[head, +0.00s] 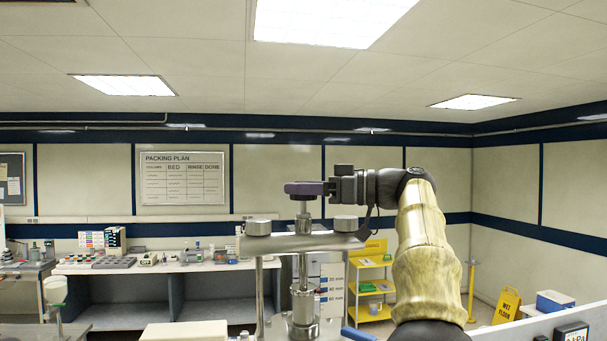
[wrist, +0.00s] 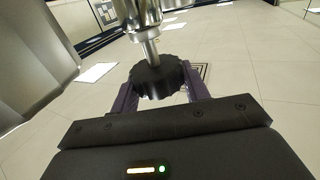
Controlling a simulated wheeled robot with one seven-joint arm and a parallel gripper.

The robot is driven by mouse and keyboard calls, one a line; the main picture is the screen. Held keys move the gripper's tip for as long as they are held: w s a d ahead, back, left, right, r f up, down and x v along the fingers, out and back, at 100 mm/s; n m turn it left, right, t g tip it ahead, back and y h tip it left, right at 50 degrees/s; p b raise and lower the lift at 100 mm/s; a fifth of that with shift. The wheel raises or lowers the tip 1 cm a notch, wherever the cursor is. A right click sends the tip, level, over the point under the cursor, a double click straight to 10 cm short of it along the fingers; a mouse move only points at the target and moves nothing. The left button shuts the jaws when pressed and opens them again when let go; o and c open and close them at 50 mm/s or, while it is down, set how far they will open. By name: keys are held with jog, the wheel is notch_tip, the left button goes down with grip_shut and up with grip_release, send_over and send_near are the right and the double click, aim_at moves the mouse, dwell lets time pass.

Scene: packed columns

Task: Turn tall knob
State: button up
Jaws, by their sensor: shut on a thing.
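The tall knob (wrist: 158,80) is black with a scalloped rim and sits on the end of a bright metal stem (wrist: 150,48) in the wrist view. My gripper (wrist: 160,90) has its purple fingers on either side of the knob and is shut on it. In the head view my gripper (head: 306,188) reaches in level from the right, above the metal column frame (head: 290,243). The fingers hide most of the knob there. The stem runs down through the frame's crossbar. How far the knob is turned cannot be told.
Two round metal caps (head: 258,227) (head: 345,223) stand on the crossbar on either side of the stem. A blue lever (head: 357,333) is low in front. A bench with small items (head: 150,264), a yellow shelf (head: 371,270) and a wet-floor sign (head: 507,306) are behind.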

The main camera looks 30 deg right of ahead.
jog(key=shift+r+n+g+y+p, duration=0.1)
jog(key=shift+n+g+y+p, duration=1)
jog(key=shift+g, duration=0.5)
jog(key=o, duration=1)
jog(key=p+v, duration=0.2)
jog(key=v, duration=1)
jog(key=shift+p, duration=0.35)
jog(key=shift+w, duration=0.1)
